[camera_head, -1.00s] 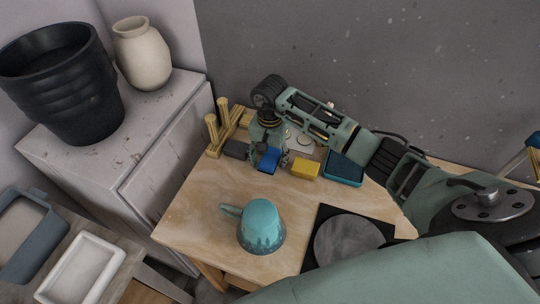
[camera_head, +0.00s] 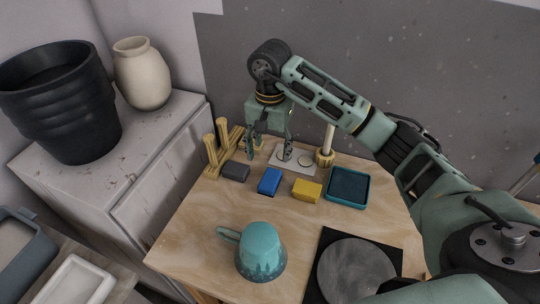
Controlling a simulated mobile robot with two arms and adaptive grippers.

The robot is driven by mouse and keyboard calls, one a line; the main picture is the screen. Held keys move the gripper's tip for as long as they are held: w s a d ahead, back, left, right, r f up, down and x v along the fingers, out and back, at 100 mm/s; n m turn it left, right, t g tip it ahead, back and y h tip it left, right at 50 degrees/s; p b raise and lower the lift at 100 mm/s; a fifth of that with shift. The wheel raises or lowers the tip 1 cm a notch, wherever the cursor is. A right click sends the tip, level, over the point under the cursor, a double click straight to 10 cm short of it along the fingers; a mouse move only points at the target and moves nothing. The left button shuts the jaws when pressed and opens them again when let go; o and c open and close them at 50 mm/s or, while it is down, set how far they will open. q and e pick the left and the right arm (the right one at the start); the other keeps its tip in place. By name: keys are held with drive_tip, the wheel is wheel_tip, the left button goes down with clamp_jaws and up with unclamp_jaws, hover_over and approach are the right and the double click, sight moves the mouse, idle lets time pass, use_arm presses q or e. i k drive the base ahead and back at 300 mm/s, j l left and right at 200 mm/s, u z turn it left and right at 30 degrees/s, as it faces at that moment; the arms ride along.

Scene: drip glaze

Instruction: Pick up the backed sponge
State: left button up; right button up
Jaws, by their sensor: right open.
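Three small blocks lie in a row on the wooden table: a dark grey block (camera_head: 236,171), a blue block (camera_head: 269,181) and a yellow block (camera_head: 307,190). They look like sponges or similar pads; I cannot tell for sure which has a backing. My right gripper (camera_head: 269,151) points down, open and empty, with its fingers apart. It appears above and slightly behind the blue block, not touching it. My left gripper is not in view.
A teal mug (camera_head: 261,251) stands upside down at the front. A round grey disc (camera_head: 355,272) lies on a black square to its right. A teal tray (camera_head: 348,187) is right of the yellow block. A wooden rack (camera_head: 222,146) stands at the back left.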

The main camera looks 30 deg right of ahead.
sight(305, 190)
drive_tip(key=k+j, duration=0.5)
drive_tip(key=k, duration=0.2)
drive_tip(key=k+j, duration=0.5)
drive_tip(key=k, duration=0.15)
